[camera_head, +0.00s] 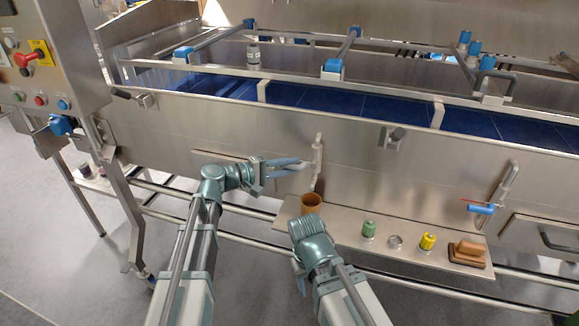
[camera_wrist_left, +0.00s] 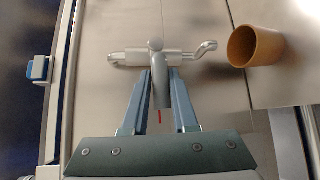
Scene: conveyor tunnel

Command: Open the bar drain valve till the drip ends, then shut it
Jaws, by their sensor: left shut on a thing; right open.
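A grey pipe valve (camera_head: 317,165) stands on the steel tunnel wall. My left gripper (camera_head: 293,163) reaches it from the left, shut on its bar handle. In the left wrist view, the fingers close on both sides of the grey bar (camera_wrist_left: 161,92), in front of the valve body (camera_wrist_left: 135,58). A thin red mark (camera_wrist_left: 159,115) shows between the fingers. A brown cup (camera_head: 311,202) stands below the valve on the ledge; it also shows in the left wrist view (camera_wrist_left: 262,47). No drip can be made out. My right gripper (camera_head: 301,284) is open, pointing down in front of the ledge.
The steel ledge (camera_head: 345,222) holds a green-capped item (camera_head: 369,229), a metal ring (camera_head: 395,242), a yellow item (camera_head: 428,241) and a brown block (camera_head: 468,252). Another valve with a blue handle (camera_head: 481,208) is at right. A control panel (camera_head: 45,60) stands left.

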